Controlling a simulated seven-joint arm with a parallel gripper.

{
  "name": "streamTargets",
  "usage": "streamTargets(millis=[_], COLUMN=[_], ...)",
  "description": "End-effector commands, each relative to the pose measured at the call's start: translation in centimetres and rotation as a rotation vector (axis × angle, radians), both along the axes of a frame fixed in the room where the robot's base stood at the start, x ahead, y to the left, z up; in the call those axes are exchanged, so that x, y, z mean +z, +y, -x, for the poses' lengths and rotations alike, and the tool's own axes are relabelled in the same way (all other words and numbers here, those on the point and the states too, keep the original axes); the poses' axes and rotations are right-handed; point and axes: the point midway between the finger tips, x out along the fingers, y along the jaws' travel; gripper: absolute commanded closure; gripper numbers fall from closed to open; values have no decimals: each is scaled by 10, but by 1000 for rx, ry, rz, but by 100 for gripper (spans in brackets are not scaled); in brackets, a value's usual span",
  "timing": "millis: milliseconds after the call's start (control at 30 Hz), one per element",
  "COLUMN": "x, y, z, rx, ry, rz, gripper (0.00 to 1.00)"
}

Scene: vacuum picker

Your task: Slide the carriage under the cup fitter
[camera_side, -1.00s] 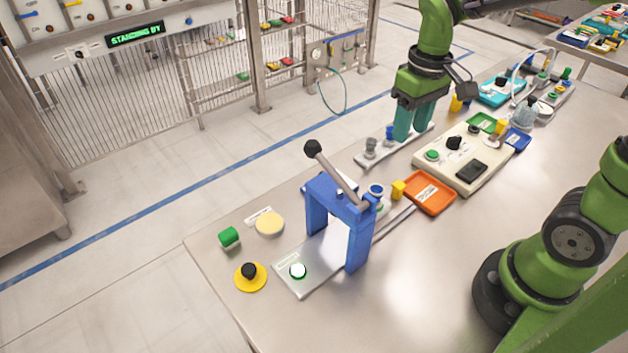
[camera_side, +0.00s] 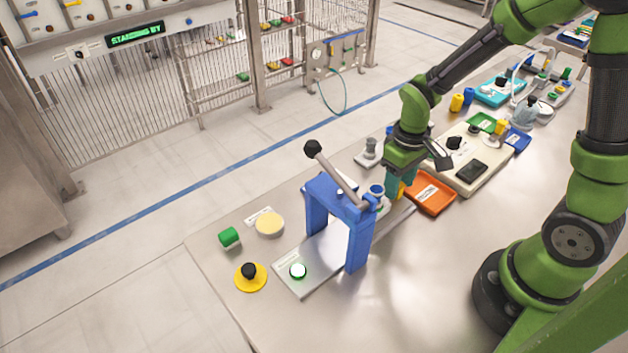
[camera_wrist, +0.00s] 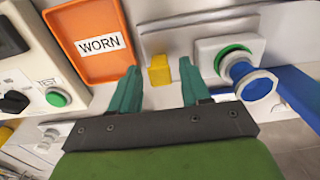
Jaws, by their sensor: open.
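The cup fitter (camera_side: 358,240) is a blue arch with a black-knobbed lever leaning up to the left. The carriage (camera_wrist: 205,47) is a pale block on the rail, bearing a green ring and a blue-and-white round part (camera_wrist: 250,80). That round part also shows beside the arch in the side view (camera_side: 376,190). A yellow block (camera_wrist: 160,70) stands beside the carriage on its tray-ward side. My gripper (camera_wrist: 158,68) is open, with teal fingers on either side of the yellow block in the wrist view. Contact cannot be told. My gripper (camera_side: 402,190) partly hides the block in the side view.
An orange tray marked WORN (camera_side: 431,193) lies close to my gripper. A cream control box (camera_side: 480,165) stands behind it. A yellow-based black knob (camera_side: 250,275) sits near the table corner. The front table is clear.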

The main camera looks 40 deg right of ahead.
Motion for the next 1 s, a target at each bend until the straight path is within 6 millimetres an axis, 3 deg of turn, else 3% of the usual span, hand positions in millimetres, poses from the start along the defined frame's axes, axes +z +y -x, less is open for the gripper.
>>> streamTargets(millis=[167, 467, 767, 1000], x=[-14, -16, -16, -15], y=[0, 0, 0, 0], z=[1, 0, 0, 0], rx=[0, -1, 0, 0], ry=[1, 0, 0, -1], rz=[-1, 0, 0, 0], gripper=[53, 53, 98, 100])
